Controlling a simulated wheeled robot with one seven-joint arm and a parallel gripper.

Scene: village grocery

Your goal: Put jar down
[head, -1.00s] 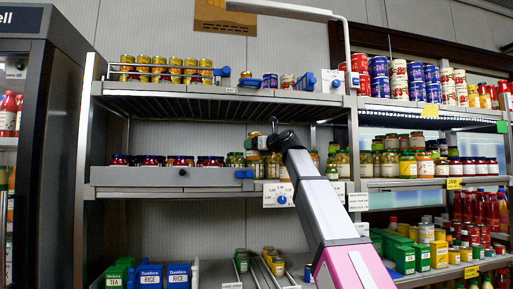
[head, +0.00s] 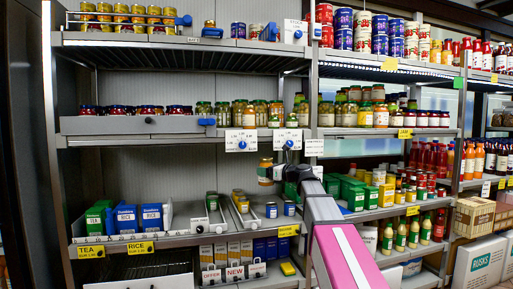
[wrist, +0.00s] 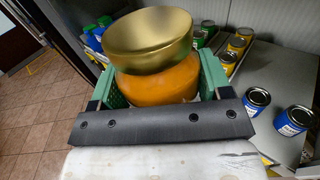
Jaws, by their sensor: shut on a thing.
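The jar (head: 265,172) has a gold lid and orange contents. My gripper (head: 279,174) is shut on it and holds it upright below the middle shelf, above the lower shelf (head: 262,226). In the wrist view the jar (wrist: 158,82) stands between the green finger pads of my gripper (wrist: 160,90), its lid nearest the camera.
Small blue-labelled tins (wrist: 257,98) stand on bare shelf to the right in the wrist view. Sloped racks (head: 245,218) hold yellow and green tins at left. Green boxes (head: 352,192) stand to the right. The middle shelf edge (head: 180,136) is above my gripper.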

